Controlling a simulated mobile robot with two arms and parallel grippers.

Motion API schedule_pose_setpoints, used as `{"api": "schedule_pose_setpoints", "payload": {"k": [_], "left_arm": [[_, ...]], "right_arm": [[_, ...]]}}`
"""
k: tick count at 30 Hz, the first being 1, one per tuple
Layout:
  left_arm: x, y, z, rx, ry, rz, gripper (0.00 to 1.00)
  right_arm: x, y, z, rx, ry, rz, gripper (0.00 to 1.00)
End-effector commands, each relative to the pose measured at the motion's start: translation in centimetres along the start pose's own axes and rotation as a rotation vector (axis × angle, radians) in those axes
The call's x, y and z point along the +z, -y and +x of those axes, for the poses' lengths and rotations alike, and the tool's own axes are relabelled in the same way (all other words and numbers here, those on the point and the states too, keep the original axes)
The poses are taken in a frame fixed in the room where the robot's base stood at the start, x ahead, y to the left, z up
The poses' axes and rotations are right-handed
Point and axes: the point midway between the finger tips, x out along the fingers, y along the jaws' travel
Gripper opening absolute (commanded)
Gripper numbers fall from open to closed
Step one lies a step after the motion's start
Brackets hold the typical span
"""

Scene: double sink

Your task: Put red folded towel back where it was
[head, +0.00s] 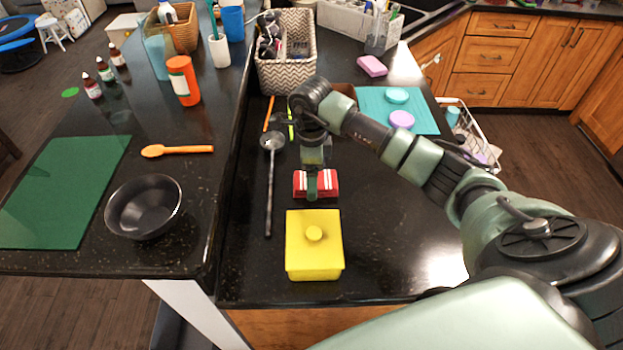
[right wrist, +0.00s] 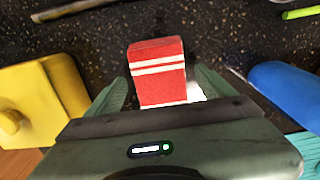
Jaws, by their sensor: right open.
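The red folded towel (head: 330,184) with white stripes lies on the black counter, behind the yellow lidded box. In the right wrist view the towel (right wrist: 158,75) sits between the two fingers of my right gripper (right wrist: 166,92). In the head view my right gripper (head: 313,186) points down over the towel and covers its middle. Its fingers are open, one on either side of the towel; I cannot tell whether they touch it. My left gripper is in neither view.
The yellow box (head: 314,262) stands close in front of the towel. A ladle (head: 269,190) lies to its left. A chevron basket (head: 286,70) and a turquoise mat (head: 425,122) are farther back. A blue object (right wrist: 285,88) shows beside the gripper. Counter to the right is clear.

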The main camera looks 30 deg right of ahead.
Motion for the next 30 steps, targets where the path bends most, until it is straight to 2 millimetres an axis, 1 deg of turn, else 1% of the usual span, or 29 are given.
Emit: {"api": "schedule_pose_setpoints", "payload": {"k": [1, 9, 12, 15, 18, 21, 30], "left_arm": [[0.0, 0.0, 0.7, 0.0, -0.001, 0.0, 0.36], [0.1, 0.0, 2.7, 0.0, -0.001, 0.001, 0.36], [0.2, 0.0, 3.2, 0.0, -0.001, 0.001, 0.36], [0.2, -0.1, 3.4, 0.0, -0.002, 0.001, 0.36], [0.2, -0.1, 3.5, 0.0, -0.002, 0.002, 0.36], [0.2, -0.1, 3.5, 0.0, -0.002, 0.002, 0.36], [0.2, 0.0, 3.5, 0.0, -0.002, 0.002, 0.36]], "right_arm": [[0.0, 0.1, -0.7, -0.005, 0.001, -0.001, 0.83], [0.0, 0.1, -6.5, -0.007, 0.002, -0.002, 0.83], [0.0, 0.1, -8.3, -0.004, 0.001, -0.001, 0.83], [0.0, 0.1, -9.6, -0.002, 0.001, -0.001, 0.83], [0.0, 0.0, -10.4, -0.001, 0.0, -0.001, 0.83], [0.0, 0.0, -10.7, -0.001, -0.001, 0.0, 0.83], [0.0, 0.0, -10.7, 0.0, -0.001, 0.0, 0.83]]}}
